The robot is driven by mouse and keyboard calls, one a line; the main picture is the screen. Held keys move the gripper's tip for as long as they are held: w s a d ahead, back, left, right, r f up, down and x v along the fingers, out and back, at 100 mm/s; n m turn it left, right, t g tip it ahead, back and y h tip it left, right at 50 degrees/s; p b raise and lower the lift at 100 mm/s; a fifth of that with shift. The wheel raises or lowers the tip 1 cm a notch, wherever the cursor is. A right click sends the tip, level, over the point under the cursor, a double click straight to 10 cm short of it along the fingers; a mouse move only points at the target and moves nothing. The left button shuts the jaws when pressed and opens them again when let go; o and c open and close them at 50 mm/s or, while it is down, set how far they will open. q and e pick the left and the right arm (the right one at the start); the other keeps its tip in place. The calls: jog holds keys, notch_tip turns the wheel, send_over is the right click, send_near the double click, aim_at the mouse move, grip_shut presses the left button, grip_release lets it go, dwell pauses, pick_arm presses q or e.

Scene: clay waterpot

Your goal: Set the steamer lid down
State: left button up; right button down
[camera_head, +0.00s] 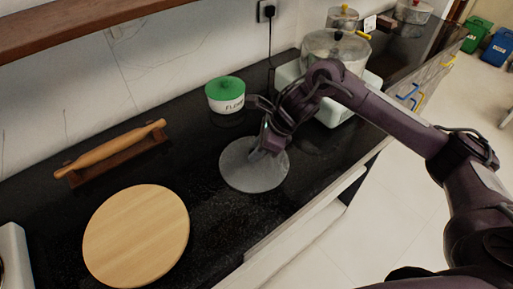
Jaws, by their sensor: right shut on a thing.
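The steamer lid is a flat grey disc (245,172) over the black counter, in the middle of the view. My right gripper (263,150) is above the lid's right part and shut on it; the fingers hide the place of the grip. I cannot tell whether the lid touches the counter or is held just above it. My left gripper is not in view.
A round wooden board (136,236) lies at the front left. A rolling pin (110,150) rests on its stand behind it. A large pot (335,50) stands on a white appliance at the back right.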

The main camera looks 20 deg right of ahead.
jog(key=shift+f, duration=0.1)
jog(key=shift+f, duration=0.15)
jog(key=c, duration=1.2)
grip_release()
jog(key=shift+c, duration=0.2)
jog(key=v, duration=1.2)
